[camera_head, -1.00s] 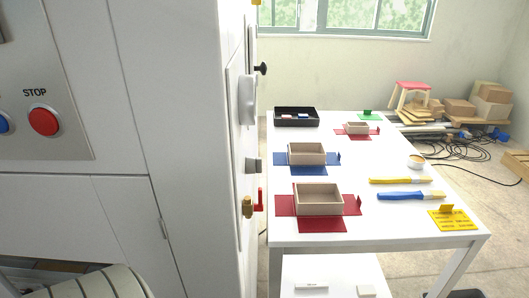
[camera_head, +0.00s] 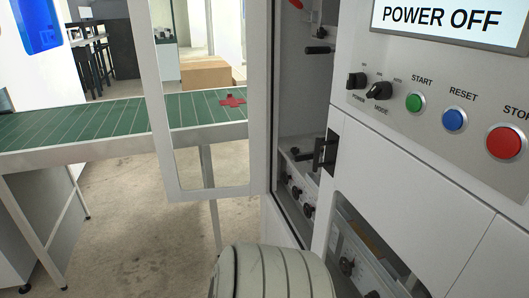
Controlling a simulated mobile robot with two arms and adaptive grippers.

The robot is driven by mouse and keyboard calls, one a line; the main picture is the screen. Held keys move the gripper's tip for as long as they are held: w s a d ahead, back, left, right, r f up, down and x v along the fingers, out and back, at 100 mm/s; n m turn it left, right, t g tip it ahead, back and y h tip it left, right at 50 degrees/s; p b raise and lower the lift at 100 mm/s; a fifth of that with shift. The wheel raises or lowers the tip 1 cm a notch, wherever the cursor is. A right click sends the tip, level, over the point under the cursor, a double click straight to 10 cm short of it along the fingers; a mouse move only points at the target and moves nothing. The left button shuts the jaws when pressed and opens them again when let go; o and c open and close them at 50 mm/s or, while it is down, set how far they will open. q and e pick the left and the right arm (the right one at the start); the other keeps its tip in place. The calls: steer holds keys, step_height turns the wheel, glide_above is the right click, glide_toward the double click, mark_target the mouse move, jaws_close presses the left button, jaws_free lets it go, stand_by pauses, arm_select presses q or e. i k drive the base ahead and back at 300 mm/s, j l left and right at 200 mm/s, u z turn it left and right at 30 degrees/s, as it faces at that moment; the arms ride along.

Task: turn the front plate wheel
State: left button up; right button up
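The white machine (camera_head: 430,165) stands on the right with a display reading POWER OFF (camera_head: 440,18). Its framed glass door (camera_head: 258,100) stands open to the left. Inside the opening are several small dark knobs or wheels, among them one higher up (camera_head: 295,151) and one lower down (camera_head: 307,211). A lower opening holds more dark round knobs (camera_head: 346,265). I cannot tell which of these is the front plate wheel. Neither of my grippers is in view; only part of my own ribbed arm shows at the bottom.
A green conveyor (camera_head: 90,125) runs across the left, with a red cross-shaped blank (camera_head: 232,101) on it seen through the door. A cardboard box (camera_head: 205,73) is behind. A black latch (camera_head: 325,153) juts from the machine's front. Bare floor (camera_head: 140,230) lies below the conveyor.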

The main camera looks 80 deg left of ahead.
mark_target(296, 193)
steer(key=k+j+u, duration=0.1)
steer(key=u, duration=2.35)
